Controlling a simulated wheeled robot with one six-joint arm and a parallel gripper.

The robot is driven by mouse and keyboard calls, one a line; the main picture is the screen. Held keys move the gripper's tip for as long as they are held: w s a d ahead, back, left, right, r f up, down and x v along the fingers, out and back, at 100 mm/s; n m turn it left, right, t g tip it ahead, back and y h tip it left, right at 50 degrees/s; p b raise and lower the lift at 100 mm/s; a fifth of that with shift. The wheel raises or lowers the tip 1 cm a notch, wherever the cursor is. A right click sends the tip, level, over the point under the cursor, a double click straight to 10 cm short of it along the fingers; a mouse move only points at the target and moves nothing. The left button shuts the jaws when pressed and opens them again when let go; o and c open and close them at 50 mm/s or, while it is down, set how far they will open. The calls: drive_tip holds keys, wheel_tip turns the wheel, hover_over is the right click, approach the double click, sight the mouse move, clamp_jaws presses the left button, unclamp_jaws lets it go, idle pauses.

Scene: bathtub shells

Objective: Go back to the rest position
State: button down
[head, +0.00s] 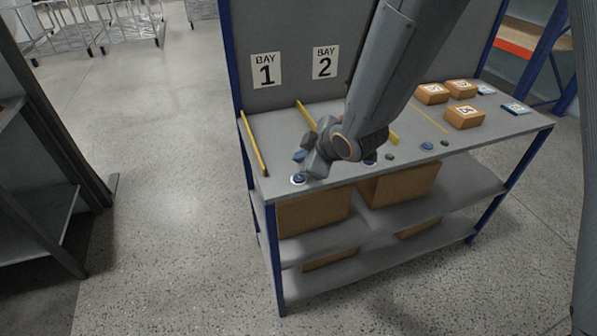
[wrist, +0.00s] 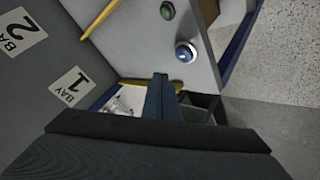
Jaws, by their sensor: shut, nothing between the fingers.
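My gripper (head: 301,156) is over the front left part of the grey bench (head: 352,190), near the blue button (head: 298,179). In the wrist view my gripper (wrist: 160,84) has its dark blue fingers together, with nothing between them. The blue button (wrist: 186,52) sits in a pale ring beyond the fingertips, apart from them, with a green button (wrist: 167,10) beside it. My arm hides part of the bench top in the head view.
Bay signs 1 (head: 266,70) and 2 (head: 325,62) are on the back panel. Yellow dividers (head: 254,143) split the bench top. Several numbered boxes (head: 464,116) stand at the right. Open floor (head: 160,150) lies to the left.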

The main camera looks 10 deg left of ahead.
wheel_tip(320, 180, up, 2)
drive_tip(key=shift+r+p, duration=0.15)
drive_tip(key=shift+p, duration=0.6)
drive_tip(key=s+d+m+g+h, duration=0.25)
drive_tip(key=d+m+h, duration=0.45)
drive_tip(key=d, duration=1.4)
drive_tip(key=s+d+r+m+g+b, duration=0.1)
drive_tip(key=s+d+m+g, duration=0.2)
drive_tip(key=s+d+m, duration=0.7)
drive_tip(key=s, duration=0.2)
drive_tip(key=shift+s+d+r+m+y, duration=0.25)
drive_tip(key=shift+s+r+m+y, duration=0.05)
drive_tip(key=shift+r+y, duration=0.1)
